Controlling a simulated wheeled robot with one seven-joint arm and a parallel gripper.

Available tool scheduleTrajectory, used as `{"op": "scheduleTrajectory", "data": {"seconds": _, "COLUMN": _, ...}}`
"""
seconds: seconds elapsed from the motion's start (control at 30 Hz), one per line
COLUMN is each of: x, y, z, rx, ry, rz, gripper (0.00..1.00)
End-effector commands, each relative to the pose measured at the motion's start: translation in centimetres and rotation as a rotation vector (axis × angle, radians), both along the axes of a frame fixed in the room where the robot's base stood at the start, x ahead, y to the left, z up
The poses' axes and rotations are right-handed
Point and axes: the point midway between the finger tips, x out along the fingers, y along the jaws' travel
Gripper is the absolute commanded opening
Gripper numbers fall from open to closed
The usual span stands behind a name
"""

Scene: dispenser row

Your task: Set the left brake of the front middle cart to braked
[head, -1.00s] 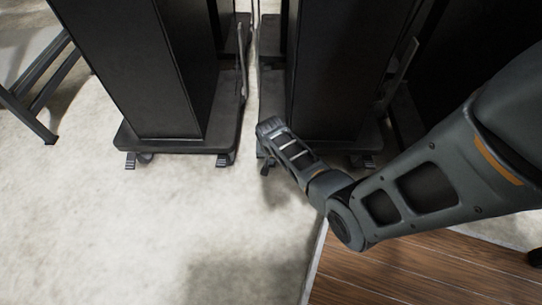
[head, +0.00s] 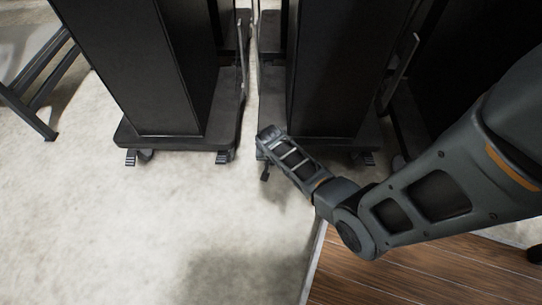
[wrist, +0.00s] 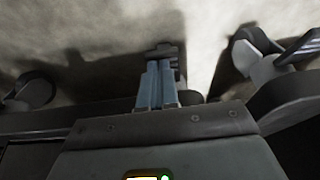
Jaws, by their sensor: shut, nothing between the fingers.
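The front middle cart (head: 337,75) is a tall black cabinet on a dark wheeled base. A grey ribbed brake pedal (head: 366,158) shows under its right front corner. My arm comes in from the right, and its wrist covers the cart's left front corner. My gripper (head: 265,172) points down low by that corner. In the wrist view my gripper (wrist: 163,75) has its blue-grey fingers together. A dark ridged shape at their tips could be fingertip pads or the left brake. I cannot tell whether they touch the brake or how the brake is set.
The left cart (head: 160,75) stands a narrow gap away, with pedals at its left (head: 131,158) and right (head: 223,157) front corners. A caster with a pedal (wrist: 300,45) is beside my fingers in the wrist view. Pale floor (head: 150,230) in front is clear.

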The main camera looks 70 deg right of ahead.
Motion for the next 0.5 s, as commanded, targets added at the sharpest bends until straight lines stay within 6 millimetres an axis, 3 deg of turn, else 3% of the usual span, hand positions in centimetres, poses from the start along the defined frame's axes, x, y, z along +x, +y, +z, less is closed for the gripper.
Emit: {"op": "scheduleTrajectory", "data": {"seconds": 0.5, "x": -0.4, "y": 1.2, "z": -2.6, "rx": 0.005, "ry": 0.004, "rz": -0.001, "gripper": 0.0}}
